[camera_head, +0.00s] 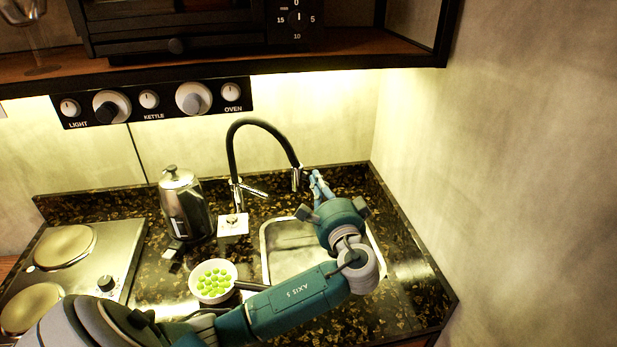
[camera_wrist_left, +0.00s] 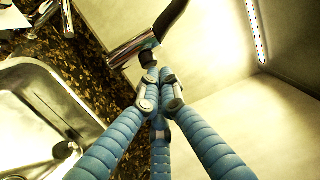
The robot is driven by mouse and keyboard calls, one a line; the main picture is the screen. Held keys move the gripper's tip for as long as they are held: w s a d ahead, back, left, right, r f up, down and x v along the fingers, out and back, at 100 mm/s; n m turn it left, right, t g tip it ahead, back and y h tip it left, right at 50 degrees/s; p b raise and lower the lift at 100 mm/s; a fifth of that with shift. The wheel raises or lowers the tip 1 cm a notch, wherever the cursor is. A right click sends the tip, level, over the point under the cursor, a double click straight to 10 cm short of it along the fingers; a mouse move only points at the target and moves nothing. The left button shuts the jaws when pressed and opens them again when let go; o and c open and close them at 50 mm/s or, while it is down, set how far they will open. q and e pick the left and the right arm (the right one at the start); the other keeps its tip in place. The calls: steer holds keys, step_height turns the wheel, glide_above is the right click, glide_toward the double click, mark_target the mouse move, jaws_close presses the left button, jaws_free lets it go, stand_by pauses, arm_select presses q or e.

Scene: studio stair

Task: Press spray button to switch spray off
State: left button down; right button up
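The black curved faucet (camera_head: 262,124) rises behind the sink and ends in a chrome spray head (camera_head: 297,178). In the left wrist view the chrome spray head (camera_wrist_left: 133,48) hangs from the black hose, just beyond my fingertips. A small dark nub (camera_wrist_left: 148,59) on its side, possibly the spray button, lies right at the fingertips; I cannot tell whether they touch it. My left gripper (camera_head: 318,178) is just right of the spray head, its blue fingers drawn together. In the wrist view the left gripper (camera_wrist_left: 158,76) shows its tips close together and holding nothing. My right gripper is not in view.
The sink (camera_head: 281,236) lies below my left arm. A steel kettle (camera_head: 186,208), a white bowl of green balls (camera_head: 213,281) and a hob (camera_head: 82,262) stand to the left. The wall (camera_head: 520,170) is close on the right.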

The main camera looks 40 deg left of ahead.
arm_select(q)
steer(key=shift+a, duration=0.35)
stand_by(0.5)
steer(key=shift+d, duration=0.9)
steer(key=shift+w, duration=0.1)
steer(key=d, duration=0.5)
steer(key=shift+w+b, duration=0.4)
steer(key=shift+a, duration=0.1)
stand_by(0.3)
